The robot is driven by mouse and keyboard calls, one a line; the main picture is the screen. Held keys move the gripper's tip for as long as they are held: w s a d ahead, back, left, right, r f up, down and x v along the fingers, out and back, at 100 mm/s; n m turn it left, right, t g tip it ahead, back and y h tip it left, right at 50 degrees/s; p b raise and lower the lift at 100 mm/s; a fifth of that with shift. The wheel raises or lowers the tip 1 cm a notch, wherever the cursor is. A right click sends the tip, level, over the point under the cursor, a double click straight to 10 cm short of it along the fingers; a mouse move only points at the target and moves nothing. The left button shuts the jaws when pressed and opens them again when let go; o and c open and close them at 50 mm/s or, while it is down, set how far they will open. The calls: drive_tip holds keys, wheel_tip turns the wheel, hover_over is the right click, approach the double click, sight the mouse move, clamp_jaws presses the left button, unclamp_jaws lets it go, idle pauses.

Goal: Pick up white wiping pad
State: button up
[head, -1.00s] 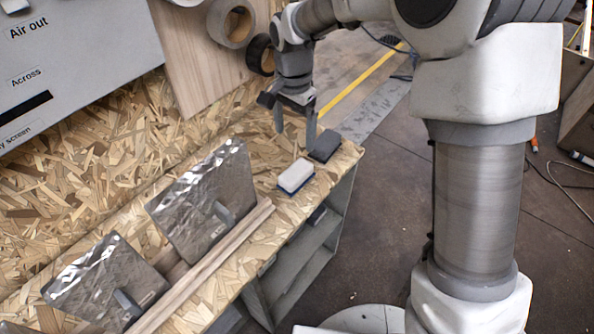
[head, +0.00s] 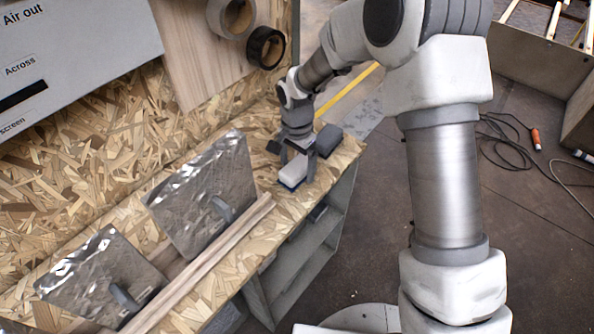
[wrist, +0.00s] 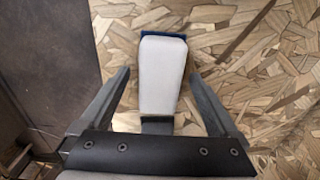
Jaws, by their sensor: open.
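The white wiping pad (head: 292,171), a white block with a dark blue base, lies on the chipboard bench top near its right edge. In the wrist view the pad (wrist: 161,75) lies lengthwise between the two fingers, with a gap on each side. My gripper (head: 297,172) is open, pointing down over the pad, with its fingers on either side. In the wrist view my gripper (wrist: 158,85) holds nothing. I cannot tell how far the fingertips are above the bench.
A dark grey block (head: 327,140) lies just behind the pad. Two metal plates with handles, one nearer the pad (head: 208,195) and one further left (head: 100,278), lean by a wooden strip (head: 205,262). Tape rolls (head: 266,47) hang on the wooden panel.

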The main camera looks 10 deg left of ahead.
sight(297, 165)
drive_tip(key=shift+f, duration=0.2)
drive_tip(key=shift+c, duration=0.2)
drive_tip(key=c, duration=1.4)
drive_tip(key=shift+r, duration=0.1)
drive_tip(key=shift+c, duration=0.2)
drive_tip(key=shift+r, duration=0.45)
wheel_tip(297, 165, up, 3)
drive_tip(key=shift+p, duration=0.3)
drive_tip(key=s+d+r, duration=0.7)
drive_tip(key=s, duration=0.1)
drive_tip(key=shift+s+d+p, duration=0.3)
drive_tip(key=shift+s+d, duration=0.05)
drive_tip(key=shift+s, duration=0.05)
